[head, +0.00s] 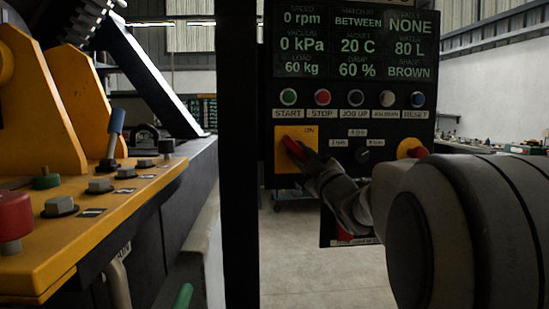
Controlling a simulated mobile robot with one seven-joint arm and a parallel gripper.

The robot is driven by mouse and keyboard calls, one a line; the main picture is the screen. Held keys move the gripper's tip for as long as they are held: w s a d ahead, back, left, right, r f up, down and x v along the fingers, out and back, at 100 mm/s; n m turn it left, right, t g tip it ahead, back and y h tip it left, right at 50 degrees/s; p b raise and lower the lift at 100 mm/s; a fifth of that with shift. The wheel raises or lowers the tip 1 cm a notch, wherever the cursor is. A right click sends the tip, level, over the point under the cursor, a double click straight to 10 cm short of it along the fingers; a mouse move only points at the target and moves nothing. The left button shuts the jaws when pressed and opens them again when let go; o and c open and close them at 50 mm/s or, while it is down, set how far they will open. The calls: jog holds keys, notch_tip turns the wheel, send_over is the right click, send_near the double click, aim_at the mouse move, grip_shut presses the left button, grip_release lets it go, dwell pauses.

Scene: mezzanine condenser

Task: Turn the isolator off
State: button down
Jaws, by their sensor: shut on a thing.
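The isolator is a red handle (294,147) on a yellow plate (283,158) at the lower left of the dark control panel, in the head view. The handle is tilted, its upper end to the left, below and left of the label "ON". My gripper (308,163) reaches in from the right and is shut on the red handle. My gripper and wrist hide the handle's lower end and part of the panel's lower edge.
Above is a row of buttons, with START (288,97) and STOP (322,97) at left. A black knob (363,155) and a red-and-yellow button (411,149) sit right of the isolator. A yellow machine bench (120,200) with levers stands left, beyond a dark post (239,150).

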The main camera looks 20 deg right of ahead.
jog(key=c, duration=0.6)
grip_release()
jog(key=shift+c, duration=0.2)
jog(key=shift+s+f, duration=0.1)
